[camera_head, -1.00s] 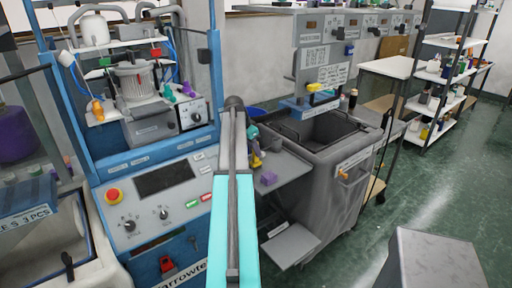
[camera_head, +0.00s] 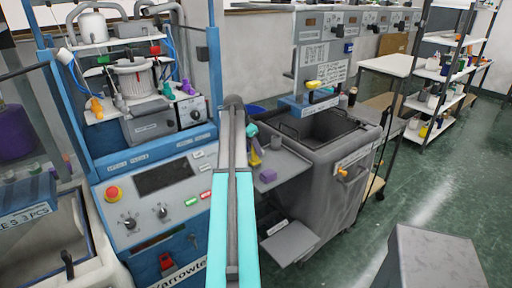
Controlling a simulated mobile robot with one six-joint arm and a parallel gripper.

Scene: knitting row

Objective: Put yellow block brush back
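A yellow bar-like thing (camera_head: 317,84) shows at the blue ledge (camera_head: 306,103) on the front of the grey machine at the back. It has a dark part at its underside. It is too small to tell whether it is the yellow block brush. A second, blocky yellow thing (camera_head: 256,158) shows just right of my arm, by the grey side shelf, with a teal piece above it. My arm rises up the middle of the view and covers part of that area. I cannot make out my gripper.
A purple block (camera_head: 268,175) lies on the grey side shelf (camera_head: 290,166). A grey open-topped bin (camera_head: 335,185) stands to the right. The blue machine (camera_head: 160,215) with a red button is at left. A grey box (camera_head: 435,262) stands front right, with clear green floor around.

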